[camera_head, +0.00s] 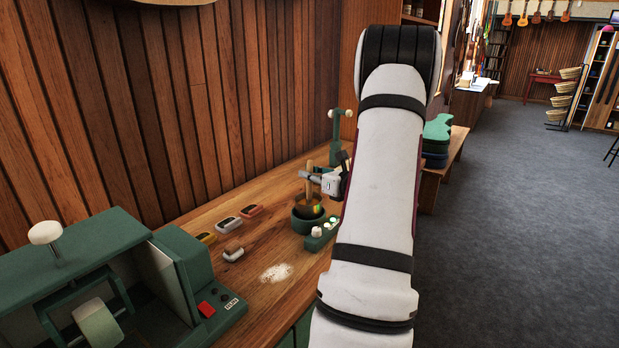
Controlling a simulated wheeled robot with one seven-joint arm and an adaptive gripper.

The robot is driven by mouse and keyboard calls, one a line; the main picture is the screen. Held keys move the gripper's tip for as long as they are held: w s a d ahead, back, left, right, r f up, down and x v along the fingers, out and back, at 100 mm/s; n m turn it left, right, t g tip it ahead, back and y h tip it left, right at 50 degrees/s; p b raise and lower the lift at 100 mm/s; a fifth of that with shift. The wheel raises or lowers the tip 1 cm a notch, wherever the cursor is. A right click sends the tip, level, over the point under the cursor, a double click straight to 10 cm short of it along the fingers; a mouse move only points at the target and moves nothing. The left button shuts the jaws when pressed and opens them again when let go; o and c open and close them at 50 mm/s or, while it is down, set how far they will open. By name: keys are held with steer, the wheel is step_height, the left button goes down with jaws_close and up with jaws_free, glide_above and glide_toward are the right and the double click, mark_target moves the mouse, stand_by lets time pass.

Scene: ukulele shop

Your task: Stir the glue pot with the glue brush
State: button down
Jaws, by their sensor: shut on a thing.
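The glue pot (301,225) is a dark green round pot on the wooden bench, with an amber surface showing inside. The glue brush (309,192) has a light wooden handle and stands nearly upright over the pot's mouth. Its lower end goes down inside the rim; the tip is hidden. My gripper (309,178) is shut on the brush handle from the right, above the pot. My arm's large white links cover the area just right of the pot.
On the wooden bench (205,225), a green machine (180,285) stands at near left. A green holder with white knobs (320,236) sits close in front right. A green post (336,130) rises behind.

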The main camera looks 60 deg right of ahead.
mark_target(310, 161)
steer(key=shift+r, duration=0.15)
steer(key=shift+w+d+r+p, duration=0.15)
steer(key=shift+r+p, duration=0.35)
steer(key=shift+r, duration=0.6)
steer(key=shift+w+d+r+p, duration=0.1)
steer(key=shift+d+r+p, duration=0.35)
steer(key=shift+r, duration=0.65)
steer(key=shift+w+d+r+p, duration=0.1)
steer(key=shift+r+p, duration=0.5)
steer(key=shift+r, duration=0.5)
steer(key=shift+r+p, duration=1.15)
steer(key=shift+r, duration=1.4)
steer(key=shift+s, duration=0.1)
